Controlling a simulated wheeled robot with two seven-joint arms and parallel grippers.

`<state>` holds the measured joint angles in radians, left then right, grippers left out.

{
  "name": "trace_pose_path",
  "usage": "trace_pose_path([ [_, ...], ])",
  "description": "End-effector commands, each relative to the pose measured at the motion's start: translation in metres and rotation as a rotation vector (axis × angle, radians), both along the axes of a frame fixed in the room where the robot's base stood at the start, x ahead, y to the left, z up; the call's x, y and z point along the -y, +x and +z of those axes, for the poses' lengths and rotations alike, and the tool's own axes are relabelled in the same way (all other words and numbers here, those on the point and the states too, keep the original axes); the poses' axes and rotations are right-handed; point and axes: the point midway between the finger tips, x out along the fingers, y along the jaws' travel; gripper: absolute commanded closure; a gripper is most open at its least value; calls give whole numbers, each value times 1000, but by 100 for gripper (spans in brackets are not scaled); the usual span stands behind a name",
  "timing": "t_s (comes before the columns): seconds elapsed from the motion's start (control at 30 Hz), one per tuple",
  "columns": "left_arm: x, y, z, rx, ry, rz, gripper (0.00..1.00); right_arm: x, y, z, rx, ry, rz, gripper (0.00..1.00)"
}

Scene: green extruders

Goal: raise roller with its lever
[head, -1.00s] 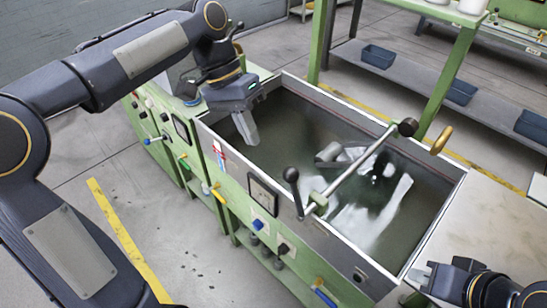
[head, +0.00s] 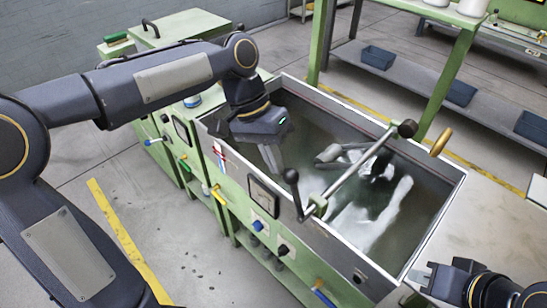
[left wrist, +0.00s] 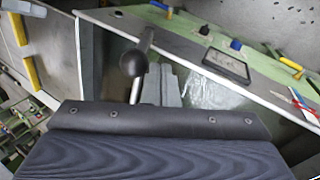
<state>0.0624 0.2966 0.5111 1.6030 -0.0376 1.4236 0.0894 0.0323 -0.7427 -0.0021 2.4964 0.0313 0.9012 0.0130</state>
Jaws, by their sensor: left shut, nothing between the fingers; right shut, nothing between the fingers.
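The lever (head: 295,190) has a black ball knob and stands upright at the front rim of the tank. It joins a metal cross bar (head: 352,170) that spans the tank and ends in another dark knob at the far rim. A grey cylindrical part, perhaps the roller (head: 328,154), lies in the tank; I cannot tell for sure. My left gripper (head: 272,158) is shut and empty over the tank, left of the lever and apart from it. In the left wrist view the lever's knob (left wrist: 133,62) shows beside the grey fingers (left wrist: 162,80). My right gripper (head: 420,278) is shut and empty at the lower right.
The tank (head: 345,93) holds murky liquid with bright reflections. Its green front panel (head: 240,195) carries coloured knobs and a dark gauge plate. A bare metal top (head: 490,225) lies to the right. A green rack (head: 450,70) with blue bins stands behind.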

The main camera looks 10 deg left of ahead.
Motion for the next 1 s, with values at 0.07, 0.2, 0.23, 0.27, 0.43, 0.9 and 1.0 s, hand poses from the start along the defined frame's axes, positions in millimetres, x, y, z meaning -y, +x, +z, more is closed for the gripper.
trace_pose_path([
  [0.07, 2, -1, 2, 6, 8, -1, 100, 0, 0, 2, 0, 0, 0, 100],
  [0.2, 6, -4, 5, 27, 36, -3, 100, 0, 0, 5, 0, 0, 0, 100],
  [0.23, 6, -4, 5, 29, 41, -3, 100, 0, 0, 6, 0, 0, 0, 100],
  [0.27, 6, -4, 5, 30, 44, -2, 100, 0, 0, 6, 0, 0, 0, 100],
  [0.43, 9, -7, 7, 44, 64, -3, 100, 0, 0, 8, 0, 0, 0, 100],
  [0.9, 39, -27, 23, 179, 260, -12, 100, 0, 0, 29, 0, 0, 0, 100],
  [1.0, 49, -33, 24, 225, 328, -11, 100, 0, 0, 33, 0, 0, 0, 100],
])
